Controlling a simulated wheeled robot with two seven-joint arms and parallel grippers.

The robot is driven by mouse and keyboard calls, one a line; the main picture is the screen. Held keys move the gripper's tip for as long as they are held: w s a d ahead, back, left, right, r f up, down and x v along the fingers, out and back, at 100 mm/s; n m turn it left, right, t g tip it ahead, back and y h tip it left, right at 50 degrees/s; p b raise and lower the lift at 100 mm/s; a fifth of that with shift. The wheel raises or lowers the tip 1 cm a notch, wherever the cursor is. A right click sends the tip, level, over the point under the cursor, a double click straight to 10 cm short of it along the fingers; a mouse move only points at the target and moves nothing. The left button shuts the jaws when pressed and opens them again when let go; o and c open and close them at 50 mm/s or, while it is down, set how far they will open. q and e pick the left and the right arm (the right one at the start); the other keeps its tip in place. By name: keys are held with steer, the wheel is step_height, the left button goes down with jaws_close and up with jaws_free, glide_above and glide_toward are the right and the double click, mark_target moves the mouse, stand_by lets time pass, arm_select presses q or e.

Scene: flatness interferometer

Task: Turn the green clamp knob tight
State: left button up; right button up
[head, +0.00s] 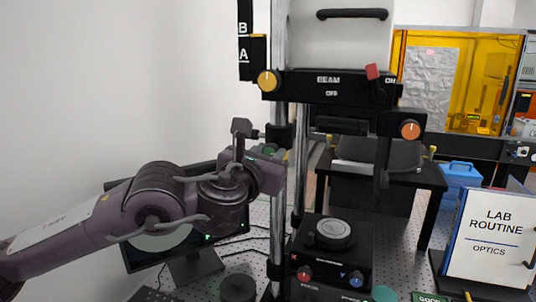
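A small bit of green (269,149), which looks like the green clamp knob, shows beside the chrome column, mostly hidden behind my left gripper. My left gripper (283,158) reaches in from the left and its tip is at the column, at or right against the knob. The fingers are too covered and small to tell whether they are open or shut, or touch the knob. A black clamp block (280,135) sits on the column just above. My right gripper is not in view.
The black beam unit (330,86) with yellow (267,80) and orange (410,130) knobs is above. A black stage (330,262) with a round top stands below. A monitor (190,255) is behind my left arm. A lab routine binder (490,235) stands at right.

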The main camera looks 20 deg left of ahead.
arm_select(q)
steer(key=shift+c, duration=0.5)
steer(key=shift+n, duration=0.3)
steer(key=n+b, duration=0.1)
steer(key=n, duration=0.2)
steer(key=shift+f, duration=0.1)
steer(key=n, duration=1.3)
steer(key=shift+n, duration=0.3)
